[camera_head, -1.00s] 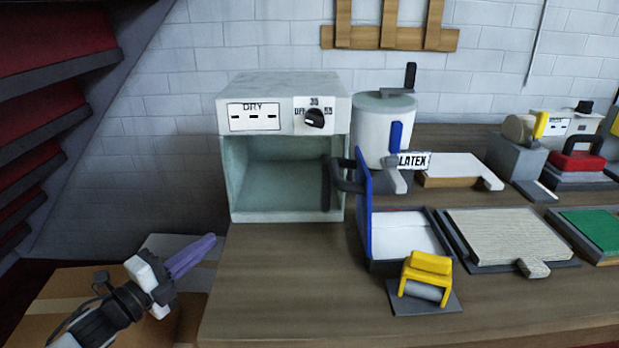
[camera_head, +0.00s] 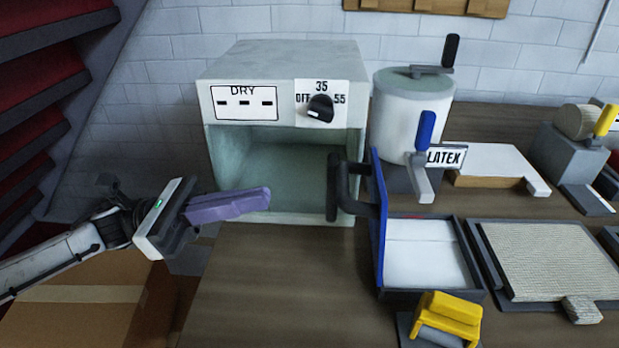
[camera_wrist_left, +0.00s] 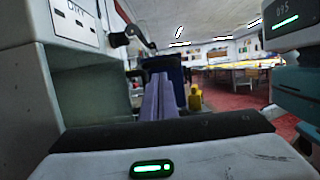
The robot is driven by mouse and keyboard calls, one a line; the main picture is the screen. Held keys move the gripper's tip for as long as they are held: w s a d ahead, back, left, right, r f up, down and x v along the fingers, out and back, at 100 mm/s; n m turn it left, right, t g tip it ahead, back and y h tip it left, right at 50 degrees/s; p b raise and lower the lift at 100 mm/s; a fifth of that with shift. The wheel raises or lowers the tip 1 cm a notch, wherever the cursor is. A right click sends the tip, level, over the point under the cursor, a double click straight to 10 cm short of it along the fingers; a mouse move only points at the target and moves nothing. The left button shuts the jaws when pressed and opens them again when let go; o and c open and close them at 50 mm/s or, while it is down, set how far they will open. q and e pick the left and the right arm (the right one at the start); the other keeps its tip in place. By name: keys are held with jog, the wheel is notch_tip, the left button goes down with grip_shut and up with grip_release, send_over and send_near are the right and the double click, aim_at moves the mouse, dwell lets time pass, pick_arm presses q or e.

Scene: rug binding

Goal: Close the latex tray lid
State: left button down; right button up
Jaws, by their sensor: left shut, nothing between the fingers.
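The latex tray (camera_head: 470,268) is a dark shallow tray with a white inside on the bench. Its blue lid (camera_head: 379,218) stands upright on the tray's left side, open. A black handle (camera_head: 345,190) sticks out from the lid to the left. My left gripper (camera_head: 268,192), with purple fingers, is shut and empty, in front of the drying box and left of the handle, not touching it. In the left wrist view the purple fingers (camera_wrist_left: 158,100) point toward the dark blue lid (camera_wrist_left: 170,72). My right gripper is not in view.
The drying box (camera_head: 285,85) with an open front stands behind my left gripper. A white latex tank (camera_head: 405,125) with a blue-handled tap stands behind the tray. A yellow-framed roller (camera_head: 447,318) sits before the tray. A woven rug piece (camera_head: 540,255) lies to its right.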

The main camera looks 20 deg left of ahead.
pick_arm(q)
jog(key=p+x, duration=0.2)
jog(key=x, duration=0.6)
jog(key=shift+w+d, duration=0.15)
jog(key=shift+d, duration=0.2)
jog(key=shift+r, duration=0.15)
